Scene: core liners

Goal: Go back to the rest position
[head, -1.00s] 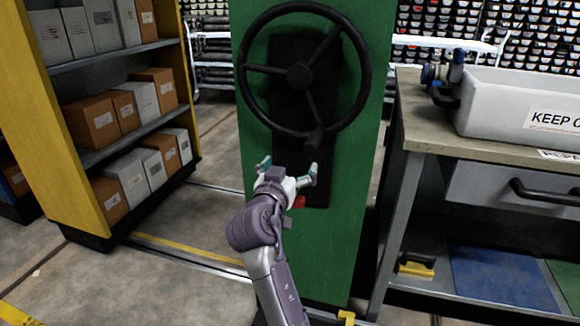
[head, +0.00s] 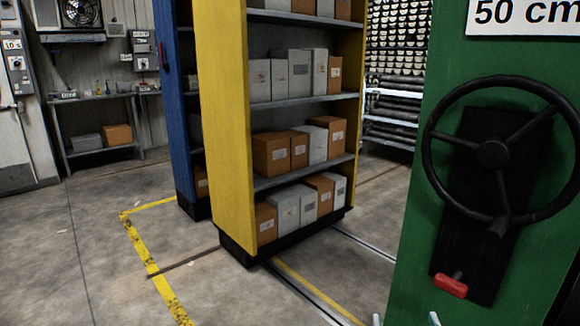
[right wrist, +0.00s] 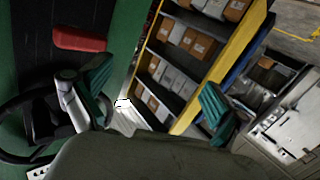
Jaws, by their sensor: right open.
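My right gripper (head: 406,320) shows only as two pale fingertips at the bottom edge of the head view, in front of the green panel. In the right wrist view its two teal fingers (right wrist: 152,97) stand wide apart with nothing between them. The black handwheel (head: 492,153) is mounted on the green panel (head: 450,65) at the right of the head view. A red lever (head: 450,285) sits below the wheel; it also shows in the right wrist view (right wrist: 79,39), beside the left finger and not between the fingers. My left gripper is out of view.
A yellow-sided shelf (head: 222,120) with several brown and grey boxes stands left of the panel. A blue-sided shelf (head: 174,90) is behind it. Bare floor (head: 95,235) with yellow lines lies at the left. A workbench (head: 97,96) stands farther back.

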